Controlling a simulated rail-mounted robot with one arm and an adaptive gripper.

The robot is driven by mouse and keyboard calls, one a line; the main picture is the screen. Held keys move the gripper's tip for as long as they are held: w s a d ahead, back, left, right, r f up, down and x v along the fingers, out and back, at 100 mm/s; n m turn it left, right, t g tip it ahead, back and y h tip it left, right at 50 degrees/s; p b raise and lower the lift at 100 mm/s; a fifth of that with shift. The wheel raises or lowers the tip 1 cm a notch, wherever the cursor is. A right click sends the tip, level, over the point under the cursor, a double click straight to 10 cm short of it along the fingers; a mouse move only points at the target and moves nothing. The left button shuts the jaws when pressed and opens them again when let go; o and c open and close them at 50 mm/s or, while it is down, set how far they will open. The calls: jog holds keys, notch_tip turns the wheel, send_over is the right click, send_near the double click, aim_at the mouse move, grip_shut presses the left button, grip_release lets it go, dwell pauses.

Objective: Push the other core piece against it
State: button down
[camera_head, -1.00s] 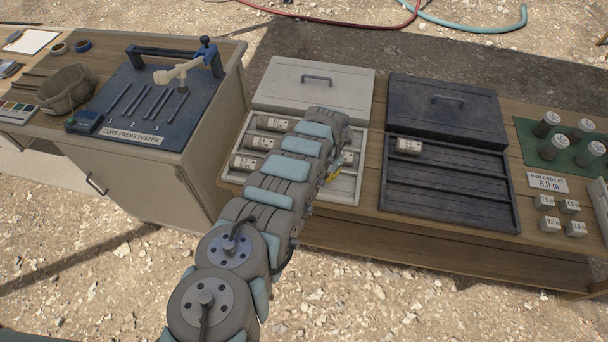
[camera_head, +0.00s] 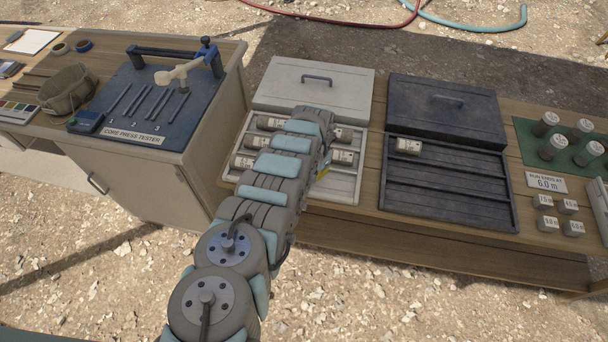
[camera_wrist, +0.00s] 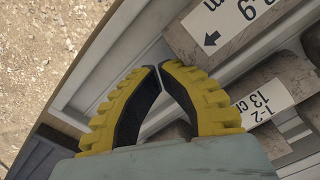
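Several grey core pieces with white labels lie in the white slotted tray (camera_head: 342,191), among them one at the left of the middle row (camera_head: 258,142) and one at the right (camera_head: 344,156). In the wrist view, a core piece labelled "1-2 13 cm" (camera_wrist: 284,72) lies beside another whose label shows an arrow and "9 m" (camera_wrist: 183,41). My gripper (camera_wrist: 157,67) has yellow ridged fingers with their tips together and nothing between them. It is over the tray by the core pieces. My arm hides the tray's middle, and contact with a core cannot be told.
A dark slotted tray (camera_head: 440,203) stands to the right with one core piece (camera_head: 408,147) at its upper left. Closed lids lie behind both trays. The core press tester (camera_head: 150,100) is on the left bench. Small labelled blocks (camera_head: 568,207) stand at the right.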

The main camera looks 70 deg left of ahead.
jog(key=shift+s+a, duration=0.5)
jog(key=shift+s, duration=0.4)
jog(key=shift+s+a, duration=0.5)
jog(key=shift+s, duration=0.35)
jog(key=shift+w+d+r+p, duration=0.4)
jog(key=shift+w+r+p, duration=0.15)
jog(key=shift+w+p, duration=0.15)
jog(key=shift+w+d+r+p, duration=0.4)
jog(key=shift+w+r+p, duration=0.1)
jog(key=shift+w+p, duration=0.15)
notch_tip(320, 180, up, 8)
jog(key=p, duration=0.7)
jog(key=shift+p, duration=0.4)
